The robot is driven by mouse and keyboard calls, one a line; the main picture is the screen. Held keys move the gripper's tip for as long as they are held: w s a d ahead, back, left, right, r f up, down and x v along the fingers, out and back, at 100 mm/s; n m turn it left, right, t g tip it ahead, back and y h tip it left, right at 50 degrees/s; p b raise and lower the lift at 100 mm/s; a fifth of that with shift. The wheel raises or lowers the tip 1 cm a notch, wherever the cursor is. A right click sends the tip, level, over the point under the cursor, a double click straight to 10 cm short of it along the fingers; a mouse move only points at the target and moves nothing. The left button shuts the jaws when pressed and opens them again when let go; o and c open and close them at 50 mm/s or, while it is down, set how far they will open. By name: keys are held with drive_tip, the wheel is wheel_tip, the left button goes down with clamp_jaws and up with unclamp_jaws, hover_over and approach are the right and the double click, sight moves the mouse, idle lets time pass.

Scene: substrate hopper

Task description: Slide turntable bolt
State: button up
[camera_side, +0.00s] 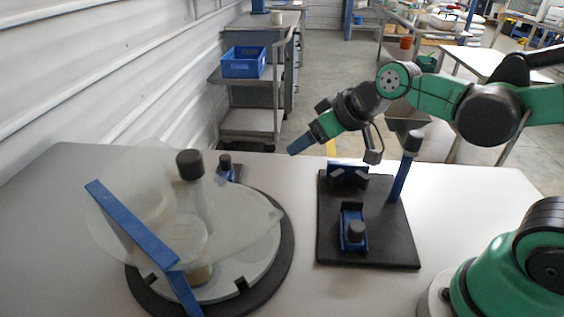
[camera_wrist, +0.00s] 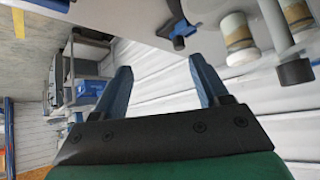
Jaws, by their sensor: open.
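The turntable (camera_side: 232,278) is a grey disc on a round black base at the left of the table. The bolt (camera_side: 227,168) is a small blue piece with a black knob at the disc's far edge. It seems to show in the wrist view (camera_wrist: 178,32) too, above and between my fingers. My gripper (camera_side: 298,147) hangs in the air right of the bolt and above table height, apart from it. In the wrist view my two blue fingers (camera_wrist: 162,75) are spread with nothing between them. The bolt's lower part is partly hidden by the disc and the clear panel in the side view.
A clear panel with a blue frame (camera_side: 132,225) stands over the turntable's front left. A black-capped post (camera_side: 190,163) rises behind it. Right of the turntable, a black plate (camera_side: 385,250) carries blue fixtures and a blue post (camera_side: 402,178). Table between them is clear.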

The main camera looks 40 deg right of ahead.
sight(229, 158)
drive_tip(key=w+a+f+n+t+y, duration=0.1)
drive_tip(key=w+f, duration=0.1)
drive_tip(key=w, duration=0.2)
drive_tip(key=w+a+f+n+t+y, duration=0.1)
drive_tip(key=w+a+f, duration=0.1)
drive_tip(key=w+f, duration=0.1)
drive_tip(key=w+a+f+n+t+y, duration=0.1)
drive_tip(key=w+f, duration=0.2)
drive_tip(key=w, duration=0.3)
drive_tip(key=shift+w+a+f+t+y, duration=0.1)
drive_tip(key=shift+a+f+t+y, duration=0.1)
drive_tip(key=shift+a+t+y, duration=0.15)
drive_tip(key=shift+w+f, duration=0.25)
drive_tip(key=shift+f, duration=0.3)
drive_tip(key=shift+x, duration=2.75)
drive_tip(key=shift+r, duration=0.1)
drive_tip(key=shift+c, duration=0.2)
clamp_jaws()
